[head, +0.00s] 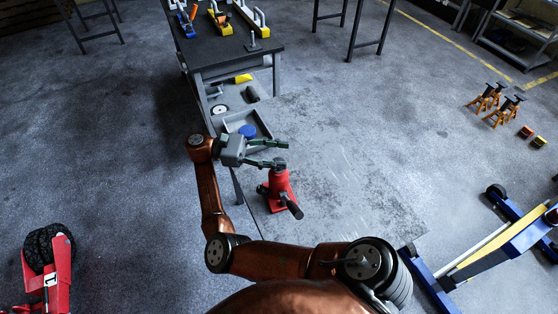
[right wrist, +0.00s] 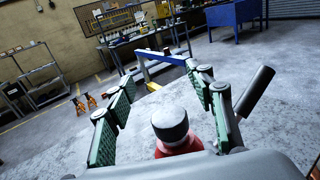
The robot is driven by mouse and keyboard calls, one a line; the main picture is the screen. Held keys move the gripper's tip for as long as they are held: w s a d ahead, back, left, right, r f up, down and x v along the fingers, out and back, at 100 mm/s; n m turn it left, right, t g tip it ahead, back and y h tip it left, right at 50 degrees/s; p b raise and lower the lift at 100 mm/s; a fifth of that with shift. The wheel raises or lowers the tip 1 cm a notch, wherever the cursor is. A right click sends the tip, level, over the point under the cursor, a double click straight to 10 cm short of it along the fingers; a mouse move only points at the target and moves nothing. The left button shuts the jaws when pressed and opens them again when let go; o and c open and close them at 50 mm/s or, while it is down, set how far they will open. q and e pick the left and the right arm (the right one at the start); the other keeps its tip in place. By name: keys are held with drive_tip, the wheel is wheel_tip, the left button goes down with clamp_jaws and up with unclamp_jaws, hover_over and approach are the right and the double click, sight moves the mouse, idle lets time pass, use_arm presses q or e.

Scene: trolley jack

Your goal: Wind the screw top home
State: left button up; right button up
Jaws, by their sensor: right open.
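A red bottle jack (head: 280,188) stands upright on the scuffed floor panel, with a dark handle socket (head: 292,207) slanting out at its front right. Its dark round screw top (right wrist: 170,123) shows in the right wrist view above the red collar (right wrist: 180,147). My right gripper (head: 286,153) is open at the height of the jack's top. In the right wrist view its green-padded fingers (right wrist: 160,80) stand wide on either side of the top, apart from it. The screw thread is hidden. My left gripper is not in view.
A grey tray (head: 263,123) with a blue round piece (head: 248,131) lies behind my gripper. A workbench (head: 235,50) stands at the back. A blue and yellow trolley jack (head: 500,247) is at the right, with orange axle stands (head: 487,98) beyond. Floor right of the red jack is clear.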

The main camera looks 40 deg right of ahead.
wheel_tip(320, 180, up, 6)
idle(0.5)
